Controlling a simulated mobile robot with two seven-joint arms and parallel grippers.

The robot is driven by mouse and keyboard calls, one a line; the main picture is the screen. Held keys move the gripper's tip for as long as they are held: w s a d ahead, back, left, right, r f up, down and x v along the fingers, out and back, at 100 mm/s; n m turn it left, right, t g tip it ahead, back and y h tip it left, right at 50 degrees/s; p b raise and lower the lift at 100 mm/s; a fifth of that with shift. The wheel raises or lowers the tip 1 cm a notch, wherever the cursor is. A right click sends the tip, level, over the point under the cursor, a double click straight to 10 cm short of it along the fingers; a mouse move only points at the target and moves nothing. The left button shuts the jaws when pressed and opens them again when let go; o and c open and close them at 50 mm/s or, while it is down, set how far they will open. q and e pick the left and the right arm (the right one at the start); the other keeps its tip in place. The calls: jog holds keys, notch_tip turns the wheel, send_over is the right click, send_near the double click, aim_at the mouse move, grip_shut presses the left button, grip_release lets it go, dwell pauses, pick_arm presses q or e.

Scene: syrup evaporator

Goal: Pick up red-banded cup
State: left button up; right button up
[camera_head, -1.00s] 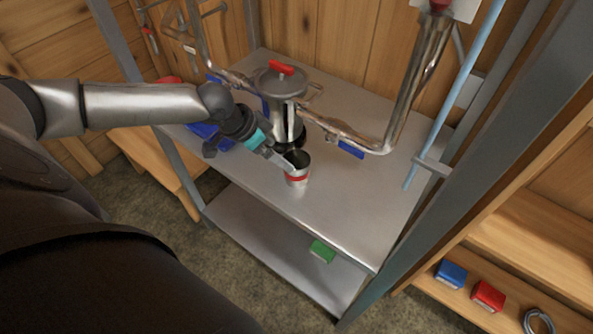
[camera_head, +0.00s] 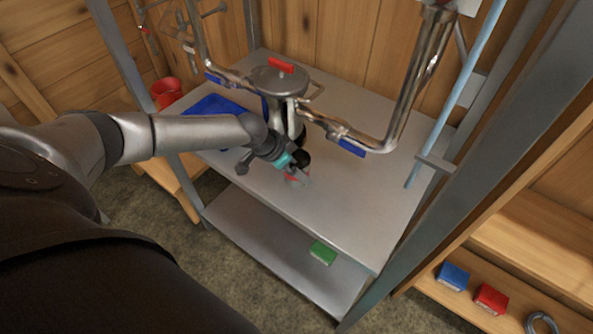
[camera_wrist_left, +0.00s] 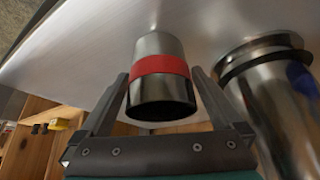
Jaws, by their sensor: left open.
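The red-banded cup (camera_head: 291,179) stands on the metal shelf (camera_head: 340,215), in front of the steel pot, and is partly hidden by my gripper in the head view. In the left wrist view the cup (camera_wrist_left: 160,72) is a small steel cylinder with a red band around it and a dark open mouth. My left gripper (camera_head: 299,175) is at the cup. In the wrist view its fingers (camera_wrist_left: 160,92) are open, one on each side of the cup; I cannot tell whether they touch it. My right gripper is not in view.
The steel pot (camera_head: 278,90) with a red-handled lid stands close behind the cup; its lower body shows beside the right finger. Pipes with a blue valve handle (camera_head: 352,147) run to the right. A blue item (camera_head: 212,108) lies left on the shelf. The shelf's front right is clear.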

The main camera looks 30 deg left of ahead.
pick_arm(q)
jog(key=c, duration=1.2)
